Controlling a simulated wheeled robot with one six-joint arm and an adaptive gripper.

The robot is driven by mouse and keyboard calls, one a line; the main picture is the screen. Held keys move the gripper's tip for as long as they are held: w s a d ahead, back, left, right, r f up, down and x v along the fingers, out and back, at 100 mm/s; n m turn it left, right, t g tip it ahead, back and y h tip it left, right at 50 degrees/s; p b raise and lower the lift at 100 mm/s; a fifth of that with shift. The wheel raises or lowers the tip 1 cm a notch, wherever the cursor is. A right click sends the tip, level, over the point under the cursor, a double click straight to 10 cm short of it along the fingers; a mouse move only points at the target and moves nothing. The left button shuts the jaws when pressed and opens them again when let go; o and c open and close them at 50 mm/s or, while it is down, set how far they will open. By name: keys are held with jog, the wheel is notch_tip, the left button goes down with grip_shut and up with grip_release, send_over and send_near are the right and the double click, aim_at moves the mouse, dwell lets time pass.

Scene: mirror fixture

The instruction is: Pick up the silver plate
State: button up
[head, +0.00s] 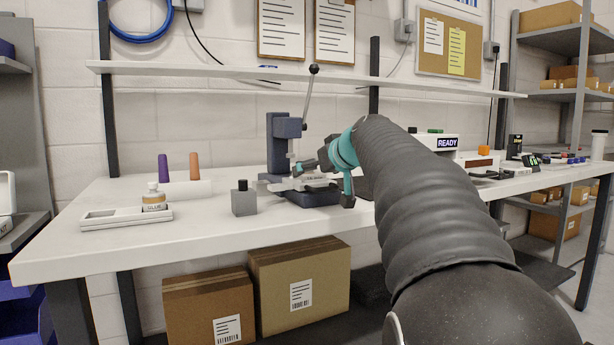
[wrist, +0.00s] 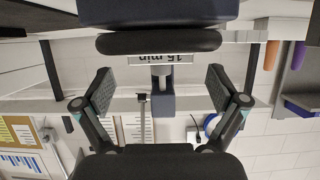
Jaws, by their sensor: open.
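A silver plate-like piece (head: 312,184) lies low in the blue press fixture (head: 279,150), partly hidden by my gripper in the head view. In the wrist view, which is upside down, a pale strip reading "15 min" (wrist: 160,60) shows at the fixture beside a black rounded bar (wrist: 160,42); I cannot tell whether the strip is part of the plate. My gripper (head: 326,184) is at the front of the fixture. Its fingers (wrist: 160,88) are spread wide with nothing between them that I can see touching. Contact with the plate cannot be judged.
The press lever (head: 307,100) stands up behind my gripper. A shelf (head: 230,71) spans above. The front bench strip is clear.

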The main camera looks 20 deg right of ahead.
jog(key=x, duration=0.2)
jog(key=shift+w+f, duration=0.15)
jog(key=shift+w, duration=0.2)
jog(key=c, duration=1.4)
jog(key=shift+o, duration=0.2)
